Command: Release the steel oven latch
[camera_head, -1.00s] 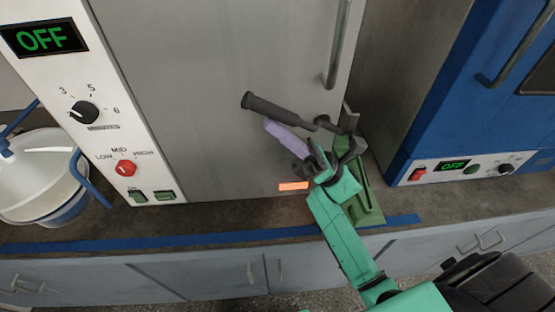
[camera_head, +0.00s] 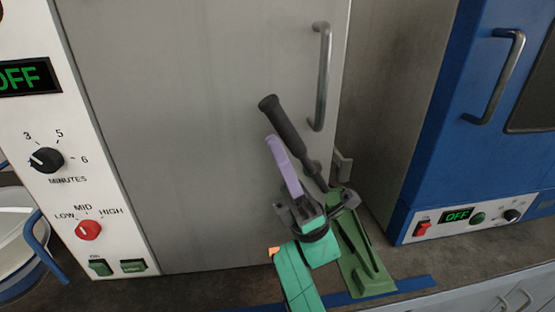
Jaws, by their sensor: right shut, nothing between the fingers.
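The steel oven's door (camera_head: 200,120) fills the middle of the head view and looks shut. The latch lever with its dark grip (camera_head: 283,122) slants steeply across the door's lower right, grip end up and left. A small grey bracket (camera_head: 343,166) sits at the door's right edge. My right gripper (camera_head: 317,203) is shut and empty at the lever's lower end; I cannot tell whether it touches it. A lilac bar (camera_head: 284,165) lies alongside the lever, just above the gripper; what it belongs to is unclear. My left gripper is not in view.
A vertical steel handle (camera_head: 320,80) is on the door above the latch. An orange marker (camera_head: 274,252) is partly hidden.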

